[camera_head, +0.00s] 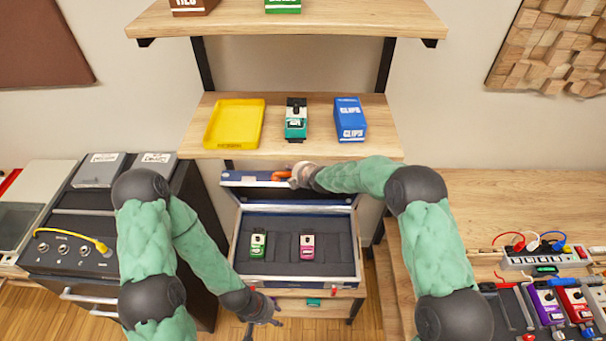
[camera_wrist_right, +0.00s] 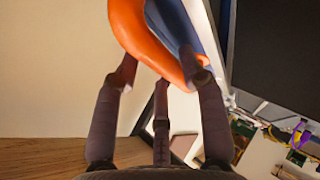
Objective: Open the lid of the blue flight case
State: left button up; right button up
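The blue flight case (camera_head: 297,281) stands on a low wooden shelf, with its lid (camera_head: 327,193) raised from the tray and standing up at the back. Its grey foam tray holds a green pedal (camera_head: 258,245) and a pink pedal (camera_head: 307,246). My right gripper (camera_head: 296,175) is at the lid's top edge, by an orange handle (camera_head: 281,175). In the right wrist view the fingers close around the handle (camera_wrist_right: 150,40), and blue lid shows beside it. My left gripper (camera_head: 268,312) is low, by the case's front left corner, apparently empty; its finger opening is unclear.
A wooden shelf (camera_head: 185,145) just above the lid carries a yellow tray (camera_head: 235,123), a teal pedal (camera_head: 296,119) and a blue box (camera_head: 350,118). A dark cabinet (camera_head: 80,225) stands left; a wooden bench (camera_head: 500,205) with pedals stands right.

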jog(key=v, duration=1)
dwell(0.3)
